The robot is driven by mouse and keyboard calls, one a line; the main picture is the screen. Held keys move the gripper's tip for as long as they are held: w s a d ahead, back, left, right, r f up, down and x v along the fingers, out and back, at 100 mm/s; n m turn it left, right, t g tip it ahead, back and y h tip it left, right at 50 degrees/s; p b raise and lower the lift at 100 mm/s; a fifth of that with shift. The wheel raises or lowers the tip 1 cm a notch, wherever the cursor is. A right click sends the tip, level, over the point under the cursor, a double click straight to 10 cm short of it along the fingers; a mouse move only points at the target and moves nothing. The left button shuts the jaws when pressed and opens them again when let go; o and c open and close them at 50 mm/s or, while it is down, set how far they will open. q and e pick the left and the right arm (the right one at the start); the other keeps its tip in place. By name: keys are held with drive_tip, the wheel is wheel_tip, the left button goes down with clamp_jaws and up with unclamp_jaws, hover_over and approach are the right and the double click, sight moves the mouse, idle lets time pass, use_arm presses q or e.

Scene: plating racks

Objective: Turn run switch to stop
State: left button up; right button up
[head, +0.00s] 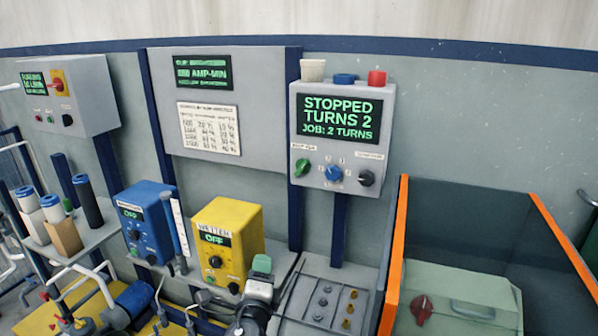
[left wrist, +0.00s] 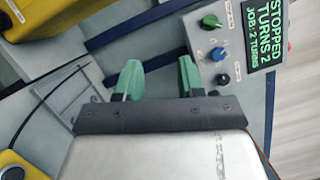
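The grey control box (head: 340,115) hangs on the wall with a dark display (head: 340,118) reading "STOPPED TURNS 2, JOB: 2 TURNS". Below the display are a green knob (head: 301,168) at left with a small label above it, a blue knob (head: 333,174) in the middle and a dark knob (head: 366,178) at right. The label is too small to read surely. In the left wrist view the green knob (left wrist: 211,22) also shows. My left gripper (head: 262,265) is below and left of the box, apart from it. Its green fingers (left wrist: 158,78) are open and empty. My right gripper is out of view.
A yellow unit (head: 228,240) and a blue unit (head: 148,222) stand left of my left gripper. An orange-edged bin (head: 396,245) stands at right. A grey panel (head: 328,300) with small knobs lies below the box. The space before the box's knobs is clear.

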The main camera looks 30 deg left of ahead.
use_arm(q)
drive_tip(key=w+a+r+m+t+h, duration=0.1)
drive_tip(key=w+r+m+t+h, duration=0.45)
drive_tip(key=m, duration=0.75)
drive_tip(key=m+h, duration=0.5)
drive_tip(key=m, duration=1.1)
approach(300, 170)
drive_tip(key=p+x, duration=0.2)
drive_tip(key=x, duration=0.7)
drive_tip(key=shift+w+r, duration=0.1)
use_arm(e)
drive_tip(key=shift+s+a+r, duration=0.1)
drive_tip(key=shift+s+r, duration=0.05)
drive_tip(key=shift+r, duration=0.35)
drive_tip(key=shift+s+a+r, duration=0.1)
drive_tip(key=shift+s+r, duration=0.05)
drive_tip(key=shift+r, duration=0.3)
use_arm(q)
clamp_jaws()
